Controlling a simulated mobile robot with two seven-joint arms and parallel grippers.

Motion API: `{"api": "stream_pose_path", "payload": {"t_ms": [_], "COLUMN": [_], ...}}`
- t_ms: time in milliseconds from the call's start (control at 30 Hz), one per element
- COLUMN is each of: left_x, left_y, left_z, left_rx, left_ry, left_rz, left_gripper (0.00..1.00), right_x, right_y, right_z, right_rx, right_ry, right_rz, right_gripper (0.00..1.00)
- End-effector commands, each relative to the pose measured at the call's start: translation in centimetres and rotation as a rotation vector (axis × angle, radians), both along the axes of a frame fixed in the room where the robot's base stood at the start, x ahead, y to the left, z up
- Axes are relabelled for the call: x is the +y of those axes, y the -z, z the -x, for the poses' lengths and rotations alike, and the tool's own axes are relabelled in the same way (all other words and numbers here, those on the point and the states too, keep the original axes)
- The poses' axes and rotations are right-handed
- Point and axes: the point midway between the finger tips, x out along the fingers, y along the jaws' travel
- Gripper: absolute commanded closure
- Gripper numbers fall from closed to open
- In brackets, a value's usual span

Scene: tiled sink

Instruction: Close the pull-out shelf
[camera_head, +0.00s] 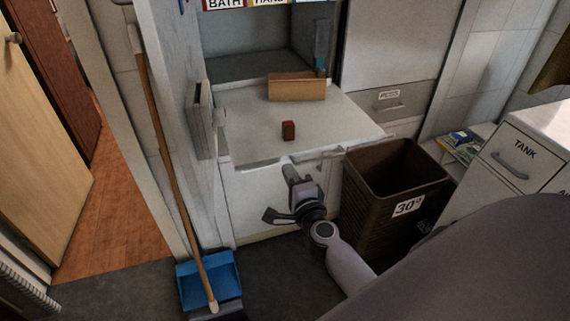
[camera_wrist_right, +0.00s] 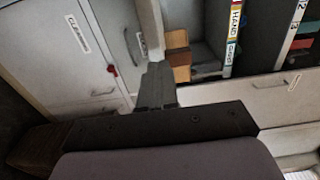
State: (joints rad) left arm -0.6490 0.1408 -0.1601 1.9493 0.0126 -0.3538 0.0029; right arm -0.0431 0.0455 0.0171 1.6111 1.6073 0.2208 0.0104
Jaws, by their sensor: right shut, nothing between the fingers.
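The pull-out shelf (camera_head: 340,122) is a pale board sticking out of the cabinet opening in the head view. A small dark red block (camera_head: 289,131) stands on it, and a tan box (camera_head: 297,88) sits farther back. My right gripper (camera_head: 291,173) is shut and empty, just below and in front of the shelf's front edge. I cannot tell whether it touches the shelf or the cabinet front. Its closed fingers (camera_wrist_right: 157,86) also show in the right wrist view. My left gripper is not in view.
A brown bin (camera_head: 395,170) stands right of my right gripper. A broom handle (camera_head: 160,130) and a blue dustpan (camera_head: 208,280) are at the left. A white drawer unit (camera_head: 528,150) stands at the right. Dark floor is clear in front of the cabinet.

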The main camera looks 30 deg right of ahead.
Motion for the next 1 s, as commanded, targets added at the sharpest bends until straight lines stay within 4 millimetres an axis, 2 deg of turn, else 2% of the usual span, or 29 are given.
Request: {"api": "stream_pose_path", "payload": {"t_ms": [100, 300, 1000], "left_x": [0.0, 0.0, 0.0], "left_y": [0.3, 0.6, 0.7], "left_z": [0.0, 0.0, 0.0], "left_rx": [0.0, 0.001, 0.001], "left_ry": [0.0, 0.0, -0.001], "left_rz": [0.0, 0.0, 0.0], "left_gripper": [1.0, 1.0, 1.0], "right_x": [-0.4, -0.8, -0.5], "right_y": [0.0, 0.0, 0.0], "right_z": [-1.7, -3.3, -4.2], "right_rx": [-0.002, 0.0, 0.0], "right_ry": [0.0, 0.0, 0.0], "right_rz": [0.001, 0.001, -0.001], "right_gripper": [1.0, 1.0, 1.0]}}
